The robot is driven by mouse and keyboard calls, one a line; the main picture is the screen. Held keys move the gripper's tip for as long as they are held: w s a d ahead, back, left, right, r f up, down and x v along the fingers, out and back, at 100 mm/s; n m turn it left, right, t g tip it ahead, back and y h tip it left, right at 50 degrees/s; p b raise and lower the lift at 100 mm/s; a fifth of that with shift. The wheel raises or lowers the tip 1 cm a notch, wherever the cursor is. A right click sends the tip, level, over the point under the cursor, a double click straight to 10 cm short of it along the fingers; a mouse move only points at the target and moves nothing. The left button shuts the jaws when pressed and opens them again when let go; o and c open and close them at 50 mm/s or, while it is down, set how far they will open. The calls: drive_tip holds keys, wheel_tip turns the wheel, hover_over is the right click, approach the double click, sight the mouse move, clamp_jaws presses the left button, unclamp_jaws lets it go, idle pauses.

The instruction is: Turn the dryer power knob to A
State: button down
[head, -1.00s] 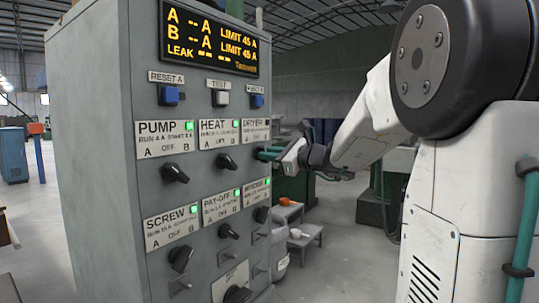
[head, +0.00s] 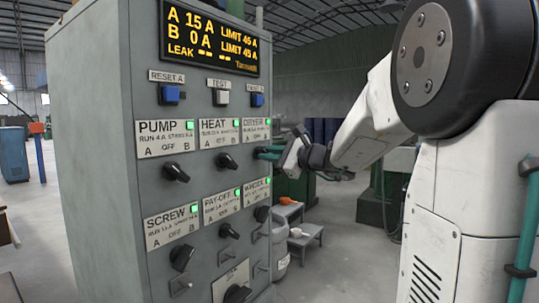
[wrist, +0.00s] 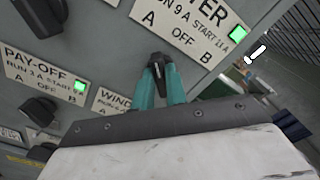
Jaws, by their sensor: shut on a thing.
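The dryer power knob (wrist: 156,68) is a small black knob below the dryer label (wrist: 190,25), which is cut off in the wrist view. My gripper (wrist: 158,82) has its two teal fingers shut on the knob from both sides. The knob's visible end points up in the wrist picture, toward the A mark (wrist: 148,18) rather than OFF or B. In the head view my gripper (head: 263,153) reaches the panel's right edge under the dryer label (head: 255,130); the knob is hidden there.
The grey cabinet (head: 95,120) carries the heat knob (head: 227,161), pay-off knob (head: 229,231) and winder knob (head: 262,214) close by. Green lamps are lit on the labels. The display (head: 209,37) reads A 15 A, B 0 A.

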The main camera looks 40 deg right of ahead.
drive_tip(key=c, duration=1.4)
unclamp_jaws()
drive_tip(key=shift+c, duration=0.2)
drive_tip(key=shift+s, duration=0.1)
drive_tip(key=v, duration=0.7)
drive_tip(key=shift+s+d, duration=0.15)
drive_tip(key=shift+s, duration=0.2)
